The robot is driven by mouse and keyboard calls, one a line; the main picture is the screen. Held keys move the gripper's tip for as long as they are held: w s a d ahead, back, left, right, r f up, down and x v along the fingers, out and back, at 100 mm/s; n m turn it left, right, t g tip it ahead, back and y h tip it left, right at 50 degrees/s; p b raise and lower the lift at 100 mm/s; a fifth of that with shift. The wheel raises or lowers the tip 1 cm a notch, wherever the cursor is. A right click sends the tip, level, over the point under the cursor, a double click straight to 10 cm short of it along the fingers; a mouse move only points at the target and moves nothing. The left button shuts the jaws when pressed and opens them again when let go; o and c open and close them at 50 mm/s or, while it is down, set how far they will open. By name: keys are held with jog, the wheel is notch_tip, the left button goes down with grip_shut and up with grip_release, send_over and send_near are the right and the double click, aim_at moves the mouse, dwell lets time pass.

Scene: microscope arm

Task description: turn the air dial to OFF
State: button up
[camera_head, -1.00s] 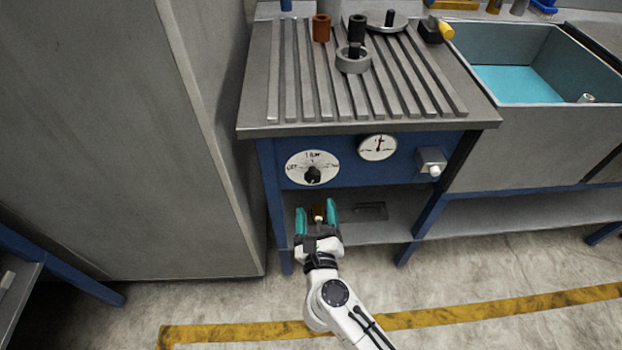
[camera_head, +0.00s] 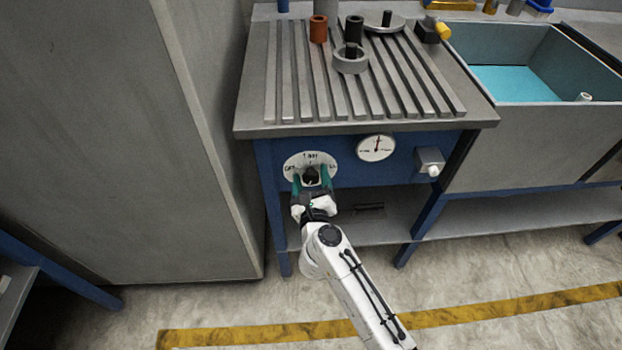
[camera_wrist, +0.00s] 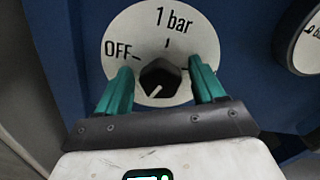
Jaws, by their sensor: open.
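The air dial is a black knob (camera_wrist: 160,78) on a round white plate (camera_wrist: 195,38) on the blue front panel. In the wrist view the plate reads OFF at the left and 1 bar at the top. The knob's white pointer line runs toward the lower left. My gripper (camera_wrist: 163,84) is open, with one green finger on each side of the knob. I cannot tell whether either finger touches it. In the head view my gripper (camera_head: 312,178) covers the lower part of the plate (camera_head: 300,160).
A round gauge (camera_head: 376,148) and a grey box with a white button (camera_head: 430,161) sit right of the dial. The slatted metal top (camera_head: 290,118) overhangs above. A tall grey cabinet (camera_head: 170,150) stands close on the left.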

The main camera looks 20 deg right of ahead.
jog(key=shift+c, duration=0.3)
jog(key=c, duration=1)
jog(key=n+p, duration=0.3)
jog(key=shift+r+n, duration=0.2)
jog(key=shift+n, duration=0.1)
jog(key=n+p, duration=0.3)
jog(key=n, duration=0.1)
jog(key=shift+a, duration=0.1)
jog(key=n+p, duration=0.2)
jog(key=n, duration=0.2)
jog(key=shift+f+n, duration=0.15)
jog(key=shift+n, duration=0.25)
jog(key=shift+f+n+p, duration=0.1)
jog(key=shift+n+p, duration=0.65)
jog(key=shift+n, duration=0.95)
